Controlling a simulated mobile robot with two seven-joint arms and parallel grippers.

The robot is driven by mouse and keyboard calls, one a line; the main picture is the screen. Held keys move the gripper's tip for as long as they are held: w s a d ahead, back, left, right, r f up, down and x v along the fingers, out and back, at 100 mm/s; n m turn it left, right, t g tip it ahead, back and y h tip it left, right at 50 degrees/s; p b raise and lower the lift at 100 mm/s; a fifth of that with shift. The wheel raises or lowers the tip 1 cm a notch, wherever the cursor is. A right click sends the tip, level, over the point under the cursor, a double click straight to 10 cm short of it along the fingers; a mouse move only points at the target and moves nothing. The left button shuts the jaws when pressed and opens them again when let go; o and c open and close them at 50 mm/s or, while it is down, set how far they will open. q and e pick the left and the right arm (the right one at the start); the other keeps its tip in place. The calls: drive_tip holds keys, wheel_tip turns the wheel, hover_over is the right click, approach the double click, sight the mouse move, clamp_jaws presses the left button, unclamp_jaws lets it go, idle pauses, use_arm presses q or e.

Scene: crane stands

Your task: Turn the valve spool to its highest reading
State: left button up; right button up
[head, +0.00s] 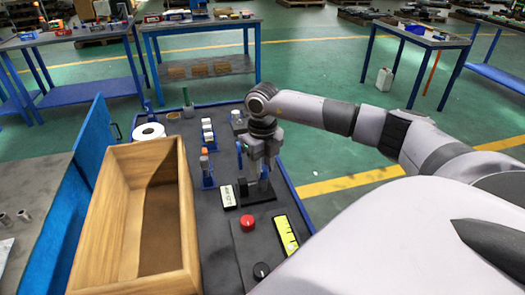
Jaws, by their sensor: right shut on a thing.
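My right gripper (262,184) points down over a low black base (262,194) on the dark bench top. It is shut on the valve spool, which is mostly hidden between the fingers. A small white plate with dark marks (228,196) is just left of the base; its marks are too small to read. My left gripper is not in view.
A panel nearer me carries a red knob (247,222), a black knob (262,270) and a yellow gauge strip (286,235). An open wooden box (190,222) fills the left side. A small rack (207,172) and a white roll (149,132) stand behind.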

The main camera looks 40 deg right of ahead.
sight(263, 168)
drive_tip(key=m+p, duration=0.1)
drive_tip(key=m, duration=0.5)
drive_tip(key=shift+p, duration=0.4)
drive_tip(key=shift+m, duration=0.3)
drive_tip(key=o, duration=1)
drive_tip(key=shift+o, duration=0.2)
drive_tip(key=shift+r+b, duration=0.3)
drive_tip(key=shift+r, duration=3.35)
